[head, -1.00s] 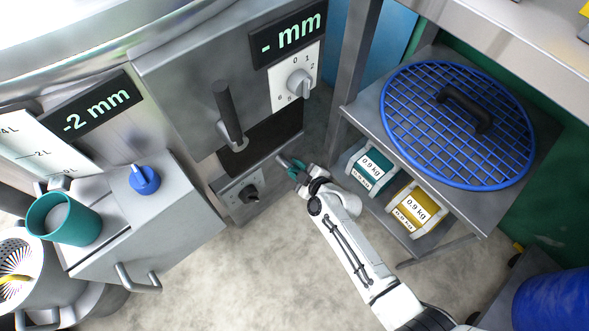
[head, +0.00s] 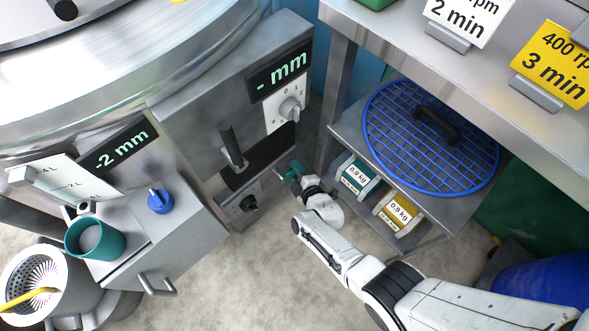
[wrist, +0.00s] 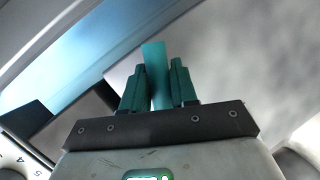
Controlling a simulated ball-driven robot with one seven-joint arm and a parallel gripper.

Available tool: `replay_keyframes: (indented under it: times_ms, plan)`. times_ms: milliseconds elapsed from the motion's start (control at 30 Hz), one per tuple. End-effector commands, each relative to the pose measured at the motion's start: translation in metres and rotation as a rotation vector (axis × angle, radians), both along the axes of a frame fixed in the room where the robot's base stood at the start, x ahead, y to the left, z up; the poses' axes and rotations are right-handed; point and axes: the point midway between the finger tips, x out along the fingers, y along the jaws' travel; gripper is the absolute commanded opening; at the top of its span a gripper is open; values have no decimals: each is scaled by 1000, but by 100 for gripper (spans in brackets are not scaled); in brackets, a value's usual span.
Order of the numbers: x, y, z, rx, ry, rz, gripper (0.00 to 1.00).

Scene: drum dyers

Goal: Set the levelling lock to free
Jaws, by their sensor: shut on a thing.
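A dark knob (head: 248,203) sits on a small grey plate low on the steel cabinet, with marks too small to read. I cannot tell for sure that it is the levelling lock. My gripper (head: 287,172), with teal fingers, is right of this knob and apart from it in the head view. In the wrist view my gripper (wrist: 157,90) is shut on a flat teal strip (wrist: 154,62) that stands up between the fingers. The strip's far end and what it belongs to are unclear. The knob cannot be made out in the wrist view.
Above the knob are a dark upright lever (head: 231,146) and a white dial (head: 290,108) under a "- mm" display. A teal cup (head: 88,250) stands left. Floor between is clear.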

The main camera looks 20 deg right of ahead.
Motion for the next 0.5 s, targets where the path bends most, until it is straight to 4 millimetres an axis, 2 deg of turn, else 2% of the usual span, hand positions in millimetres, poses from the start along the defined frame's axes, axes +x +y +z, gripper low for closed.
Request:
replay_keyframes:
  times_ms: [500]
  plan:
    - [1, -4, 7, -103, -34, -6, 0]
